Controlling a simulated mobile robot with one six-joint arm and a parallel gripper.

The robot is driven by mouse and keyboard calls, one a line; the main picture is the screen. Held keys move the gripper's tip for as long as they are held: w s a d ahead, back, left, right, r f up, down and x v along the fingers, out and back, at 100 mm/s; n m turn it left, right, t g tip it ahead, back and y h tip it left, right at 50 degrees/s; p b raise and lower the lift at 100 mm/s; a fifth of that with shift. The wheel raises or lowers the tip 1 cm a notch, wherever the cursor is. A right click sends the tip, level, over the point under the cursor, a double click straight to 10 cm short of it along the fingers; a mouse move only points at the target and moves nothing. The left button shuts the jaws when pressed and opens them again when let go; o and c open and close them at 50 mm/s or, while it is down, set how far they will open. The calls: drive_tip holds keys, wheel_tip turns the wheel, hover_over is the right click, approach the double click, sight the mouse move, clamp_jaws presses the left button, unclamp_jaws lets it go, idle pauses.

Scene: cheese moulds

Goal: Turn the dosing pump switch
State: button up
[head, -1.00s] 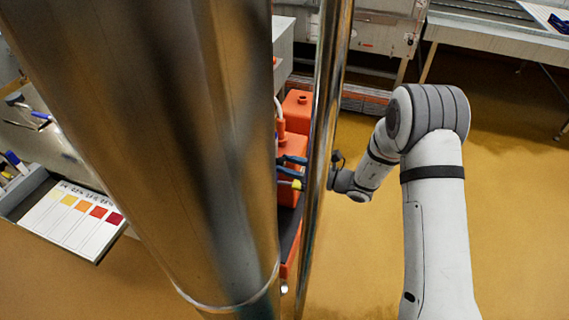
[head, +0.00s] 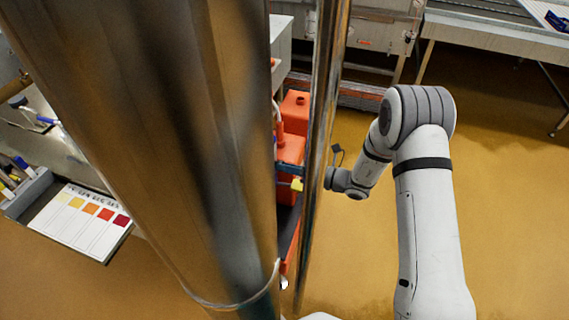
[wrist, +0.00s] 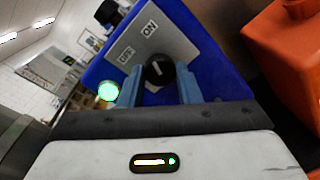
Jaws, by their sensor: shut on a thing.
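The dosing pump switch is a black round knob (wrist: 159,71) with a short white mark, on a grey plate (wrist: 178,40) lettered OFF and ON. The plate is on a blue pump box (wrist: 212,62). A green lamp (wrist: 108,91) glows left of the knob. My gripper (wrist: 160,84) has its two blue-grey fingers on either side of the knob, shut on it. The knob's lower part is hidden near the fingers. In the head view, metal posts hide most of the gripper, and the switch cannot be made out.
Orange containers (head: 295,112) stand behind the metal posts; one is close on the right in the wrist view (wrist: 290,45). A colour chart (head: 80,222) lies at the left. A steel table (head: 480,38) stands at the back right. Open floor lies around my arm.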

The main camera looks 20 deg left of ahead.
drive_tip(key=shift+d+f+m+p, duration=0.1)
drive_tip(key=shift+m+p, duration=0.35)
drive_tip(key=shift+m, duration=0.55)
drive_tip(key=o, duration=1)
drive_tip(key=shift+c, duration=0.2)
drive_tip(key=d, duration=0.7)
drive_tip(key=shift+w+d+r+b, duration=0.3)
drive_tip(key=shift+d+r+b, duration=0.05)
drive_tip(key=shift+d, duration=0.05)
